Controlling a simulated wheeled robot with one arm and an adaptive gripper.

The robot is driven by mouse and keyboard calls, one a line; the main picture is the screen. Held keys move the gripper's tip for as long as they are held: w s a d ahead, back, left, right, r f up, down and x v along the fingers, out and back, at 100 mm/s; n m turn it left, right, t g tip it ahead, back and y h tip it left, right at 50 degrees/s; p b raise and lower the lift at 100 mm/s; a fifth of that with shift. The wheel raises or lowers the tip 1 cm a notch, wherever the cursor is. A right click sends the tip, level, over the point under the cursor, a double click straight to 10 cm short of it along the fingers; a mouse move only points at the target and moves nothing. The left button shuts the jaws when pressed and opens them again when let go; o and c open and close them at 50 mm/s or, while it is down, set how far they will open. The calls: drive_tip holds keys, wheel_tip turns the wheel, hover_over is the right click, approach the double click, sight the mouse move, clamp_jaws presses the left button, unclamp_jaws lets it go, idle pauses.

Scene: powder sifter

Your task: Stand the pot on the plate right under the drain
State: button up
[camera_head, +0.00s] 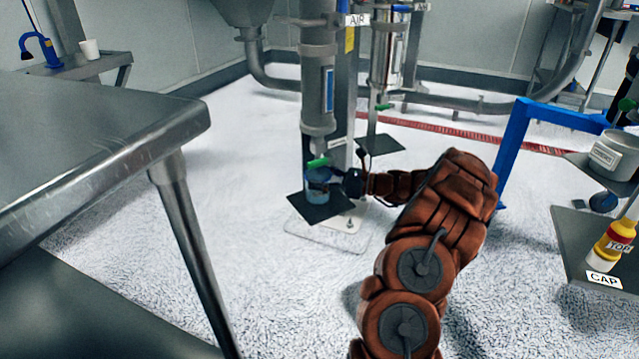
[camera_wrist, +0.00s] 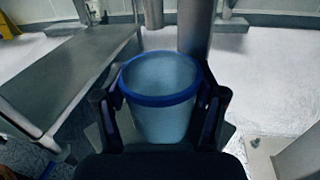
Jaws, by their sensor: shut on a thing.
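The pot (camera_head: 317,190) is a translucent blue cup with a dark blue rim, upright at the dark square plate (camera_head: 322,208) in the head view. It also shows in the wrist view (camera_wrist: 160,118) between the two fingers. My gripper (camera_head: 338,186) is shut on the pot from the right side; the fingers also show in the wrist view (camera_wrist: 160,104). The drain (camera_head: 317,140) is the lower end of a grey vertical cylinder, with a green handle (camera_head: 318,162) just above the pot. I cannot tell whether the pot's base touches the plate.
A steel table (camera_head: 110,115) stands at the left. A second vertical cylinder (camera_head: 385,60) with its own dark plate (camera_head: 378,144) stands behind. A blue frame (camera_head: 515,140) and a dark shelf (camera_head: 590,245) with a bottle (camera_head: 610,243) are at the right. The floor left of the plate is clear.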

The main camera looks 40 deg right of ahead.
idle(0.3)
drive_tip(key=o, duration=1.1)
drive_tip(key=shift+f, duration=0.15)
drive_tip(key=shift+o, duration=0.2)
drive_tip(key=p+v, duration=0.4)
drive_tip(key=v, duration=0.8)
drive_tip(key=shift+r+p, duration=0.2)
drive_tip(key=shift+p, duration=0.15)
